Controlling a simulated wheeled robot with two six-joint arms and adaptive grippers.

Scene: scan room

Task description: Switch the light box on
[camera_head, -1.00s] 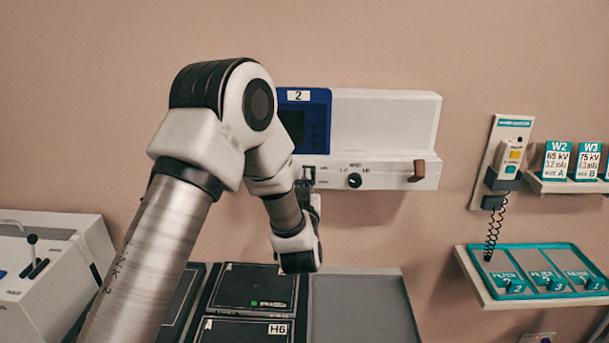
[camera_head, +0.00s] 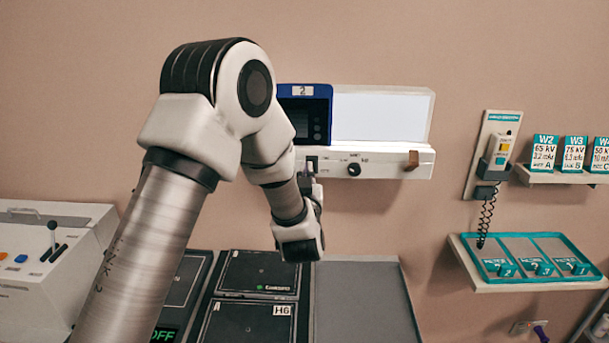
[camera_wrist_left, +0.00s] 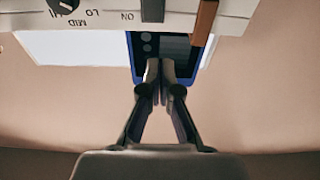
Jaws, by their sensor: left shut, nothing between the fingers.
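The light box (camera_head: 382,115) is on the wall, a white housing with a bright bluish-white panel that looks lit. Its lower ledge has a black knob (camera_head: 354,170) and, to the left, a dark switch (camera_head: 312,165). The wrist view shows the dark switch (camera_wrist_left: 152,10) beside the letters ON, and the knob (camera_wrist_left: 63,4) marked LO and MID. My left gripper (camera_wrist_left: 162,68) is shut and empty, its fingertips close to the switch; contact cannot be told. In the head view my wrist partly hides the left gripper (camera_head: 308,183). My right gripper is not in view.
A blue device marked 2 (camera_head: 304,92) stands before the panel's left part. Black plates (camera_head: 257,273) and a grey tray (camera_head: 365,300) lie below. A handset (camera_head: 497,150) and filter tray (camera_head: 525,262) are at right.

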